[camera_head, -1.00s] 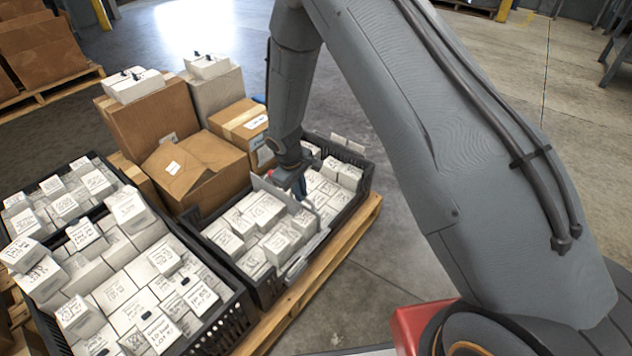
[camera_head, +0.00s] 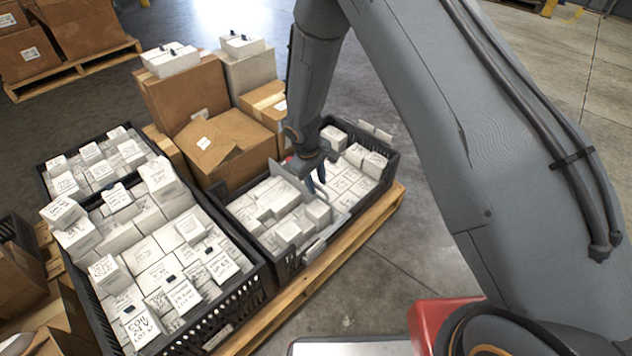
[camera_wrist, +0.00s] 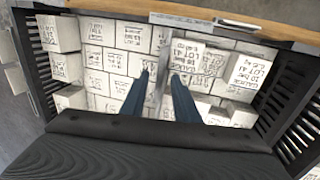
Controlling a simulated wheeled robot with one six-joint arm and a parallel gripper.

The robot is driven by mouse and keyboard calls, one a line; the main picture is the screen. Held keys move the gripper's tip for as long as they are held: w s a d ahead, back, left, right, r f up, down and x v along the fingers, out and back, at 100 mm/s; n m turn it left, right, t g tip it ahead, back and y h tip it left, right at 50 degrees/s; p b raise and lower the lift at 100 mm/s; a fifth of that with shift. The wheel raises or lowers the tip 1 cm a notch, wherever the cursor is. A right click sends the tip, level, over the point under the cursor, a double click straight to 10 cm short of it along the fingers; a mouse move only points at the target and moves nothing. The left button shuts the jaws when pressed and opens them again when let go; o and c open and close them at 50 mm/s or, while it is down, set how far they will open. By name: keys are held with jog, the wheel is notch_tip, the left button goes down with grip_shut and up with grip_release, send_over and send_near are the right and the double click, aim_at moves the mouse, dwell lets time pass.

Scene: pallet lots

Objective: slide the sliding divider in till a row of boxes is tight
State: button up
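The sliding divider (camera_head: 291,181) is a thin grey plate standing across the black crate (camera_head: 275,268) of white boxes at the right. In the wrist view I see it nearly edge-on as a pale strip (camera_wrist: 166,55). My gripper (camera_head: 318,183) reaches down into this crate at the divider. In the wrist view its two blue fingers (camera_wrist: 160,75) are apart, one on each side of the strip, with gaps beside it. White boxes (camera_wrist: 105,60) lie on both sides. The divider's lower part and any finger contact are hidden.
The crate stands on a wooden pallet (camera_head: 385,208). A second crate (camera_head: 232,325), heaped with white boxes, stands at the left. Brown cartons (camera_head: 225,145) rise close behind the crate. The floor (camera_head: 400,262) to the right is free.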

notch_tip(320, 180, up, 8)
jog(key=s+a+p, duration=0.1)
jog(key=p, duration=0.1)
jog(key=shift+f, duration=0.15)
dwell(0.5)
jog(key=s+d+r+m, duration=0.1)
jog(key=s+r, duration=0.5)
jog(key=r, duration=0.3)
jog(key=s+r+m, duration=0.1)
jog(key=s+r, duration=0.6)
jog(key=r, duration=0.2)
jog(key=s+d+r+m+g+y, duration=0.15)
jog(key=s+r, duration=0.25)
jog(key=s, duration=0.5)
jog(key=s+d+r+y, duration=0.1)
jog(key=s+d+r, duration=0.1)
jog(key=s+r, duration=0.5)
jog(key=s+d+r+m+p, duration=0.2)
jog(key=d+r+m+p, duration=0.3)
jog(key=d+r+p, duration=1)
jog(key=r+h+p, duration=0.1)
jog(key=p, duration=0.8)
jog(key=shift+s+r, duration=0.15)
jog(key=shift+s, duration=0.2)
